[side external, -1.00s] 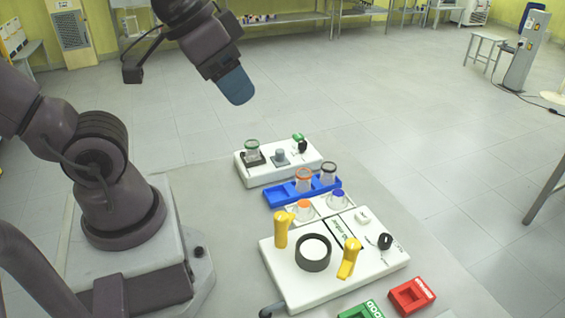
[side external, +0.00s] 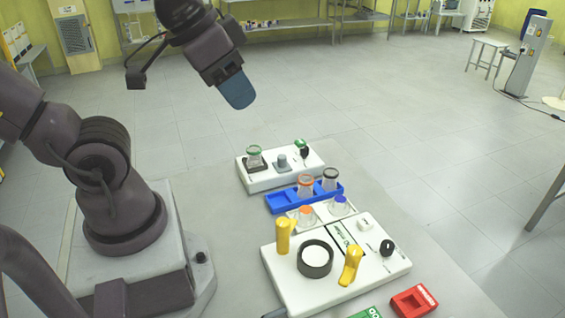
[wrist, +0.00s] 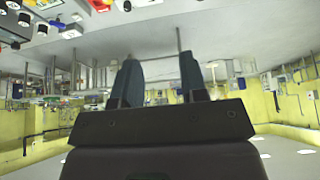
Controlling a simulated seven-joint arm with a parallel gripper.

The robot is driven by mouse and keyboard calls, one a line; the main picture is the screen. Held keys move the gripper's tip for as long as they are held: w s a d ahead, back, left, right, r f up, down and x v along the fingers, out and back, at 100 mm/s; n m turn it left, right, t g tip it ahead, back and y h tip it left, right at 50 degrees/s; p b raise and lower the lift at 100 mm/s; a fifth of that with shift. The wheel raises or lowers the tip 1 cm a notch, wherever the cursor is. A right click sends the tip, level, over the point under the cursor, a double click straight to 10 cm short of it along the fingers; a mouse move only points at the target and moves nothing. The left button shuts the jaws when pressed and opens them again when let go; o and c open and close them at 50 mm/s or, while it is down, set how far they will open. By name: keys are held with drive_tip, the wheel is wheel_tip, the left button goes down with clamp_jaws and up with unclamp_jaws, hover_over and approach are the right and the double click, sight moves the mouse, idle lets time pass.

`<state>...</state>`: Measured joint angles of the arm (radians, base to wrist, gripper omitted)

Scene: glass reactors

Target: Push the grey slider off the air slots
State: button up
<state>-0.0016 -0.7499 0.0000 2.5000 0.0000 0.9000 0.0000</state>
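A small grey knob on a grey plate (side external: 282,162) sits on the white box (side external: 262,181) at the back of the table. It is the only grey fitting I can make out and may be the slider; air slots are too small to tell. My gripper (side external: 238,94) hangs high in the air, above and to the left of that box, touching nothing. In the wrist view my gripper (wrist: 158,62) has its two blue fingers apart with nothing between them.
A green-rimmed glass (side external: 254,157) and a green-and-black knob (side external: 301,147) flank the grey knob. Air around my gripper is clear.

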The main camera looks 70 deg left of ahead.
drive_tip(key=n+g, duration=0.6)
drive_tip(key=n, duration=0.3)
hover_over(282, 156)
wheel_tip(282, 156, down, 18)
drive_tip(key=r, duration=0.1)
wheel_tip(282, 156, down, 13)
drive_tip(key=shift+f, duration=0.15)
drive_tip(key=shift+c, duration=0.5)
